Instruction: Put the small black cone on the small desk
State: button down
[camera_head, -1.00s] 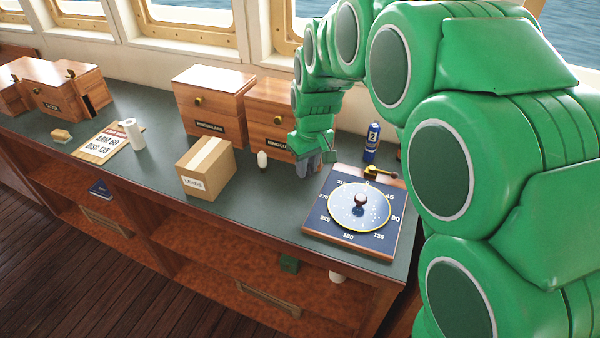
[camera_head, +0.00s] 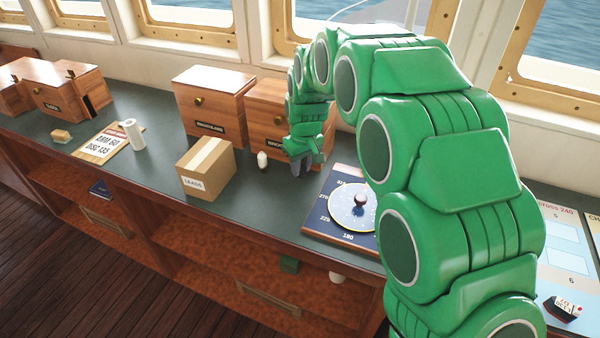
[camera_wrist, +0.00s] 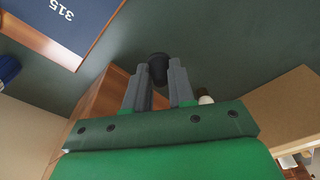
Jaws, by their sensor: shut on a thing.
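My gripper (camera_head: 301,167) hangs low over the green counter top (camera_head: 255,207), between the cardboard box and the dial board. In the wrist view my gripper (camera_wrist: 160,84) is shut on a small black cone (camera_wrist: 158,67), which shows at the fingertips. Whether the cone touches the counter is hard to tell. In the head view the cone is hidden or too small to make out. No surface in view is clearly the small desk; a chart-covered surface (camera_head: 567,250) shows at the far right, partly behind my arm.
A cardboard box (camera_head: 206,168), a white bottle (camera_head: 262,160) and wooden drawer boxes (camera_head: 212,104) stand close to my gripper's left and back. The dial board (camera_head: 333,225) lies at its right. A paper roll (camera_head: 134,134) stands further left. A small dark model (camera_head: 563,310) is at the lower right.

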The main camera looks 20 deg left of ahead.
jog(key=shift+w+a+f, duration=0.15)
jog(key=shift+w+f, duration=0.05)
jog(key=shift+f, duration=0.2)
jog(key=shift+w+f, duration=0.1)
jog(key=shift+f, duration=1.3)
jog(key=c, duration=1)
grip_release()
jog(key=shift+f, duration=0.1)
jog(key=shift+o, duration=0.2)
jog(key=shift+f, duration=0.1)
jog(key=r, duration=0.7)
jog(key=shift+s+d+r, duration=0.3)
jog(key=shift+d+r, duration=0.05)
jog(key=shift+r, duration=0.05)
